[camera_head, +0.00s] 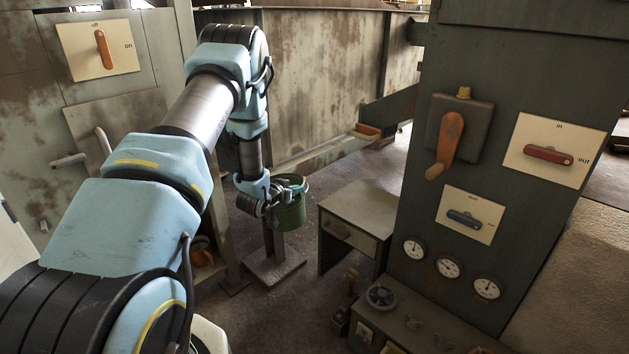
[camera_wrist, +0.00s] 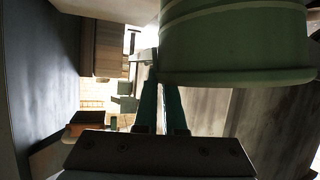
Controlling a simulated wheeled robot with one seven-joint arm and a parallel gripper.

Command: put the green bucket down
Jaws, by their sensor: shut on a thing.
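The green bucket (camera_head: 291,213) hangs upright at the end of my arm, near the middle of the head view. My gripper (camera_head: 272,196) is shut on it at its upper left side. In the wrist view the bucket (camera_wrist: 238,45) fills the upper right, and my gripper's two fingers (camera_wrist: 160,105) reach up to its left edge. The exact grip spot is dark and partly hidden. A stand with a square foot (camera_head: 272,266) is on the floor below the bucket. I cannot tell whether the bucket touches the stand's top, which is hidden.
A small desk with a drawer (camera_head: 347,233) stands just right of the bucket. A dark cabinet with an orange-handled lever, switches and gauges (camera_head: 448,268) stands at the right. A lower box with a handwheel (camera_head: 381,296) is in front. A rusty panelled wall (camera_head: 320,85) is behind.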

